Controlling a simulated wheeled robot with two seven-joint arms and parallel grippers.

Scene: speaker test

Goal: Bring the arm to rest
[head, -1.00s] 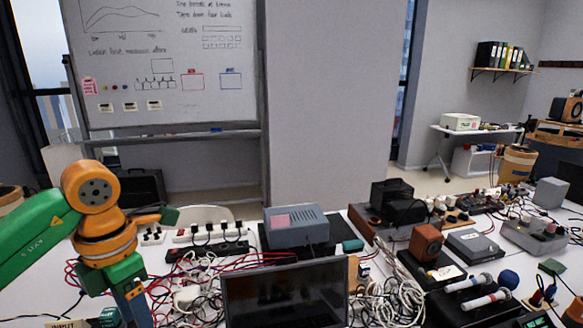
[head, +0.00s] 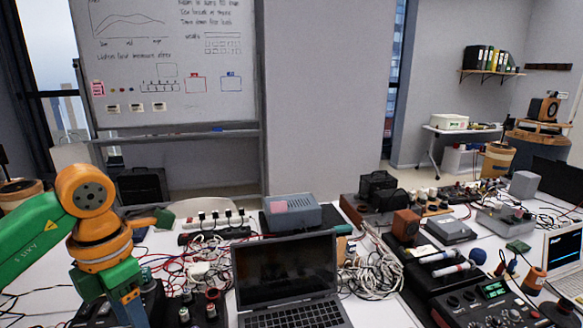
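My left arm (head: 92,212), green and orange, comes in from the left edge. It bends at an orange joint and reaches down over the left part of the table. Its lower end runs out of the bottom of the picture, so the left gripper and its fingers are not visible. My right arm and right gripper are not in the picture. I see nothing held.
A cluttered white table (head: 375,312) fills the foreground. An open laptop (head: 287,270) stands at the middle, with tangled cables (head: 368,268) beside it. A control box with microphones (head: 450,268) is at right. A grey box (head: 291,213) stands behind the laptop.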

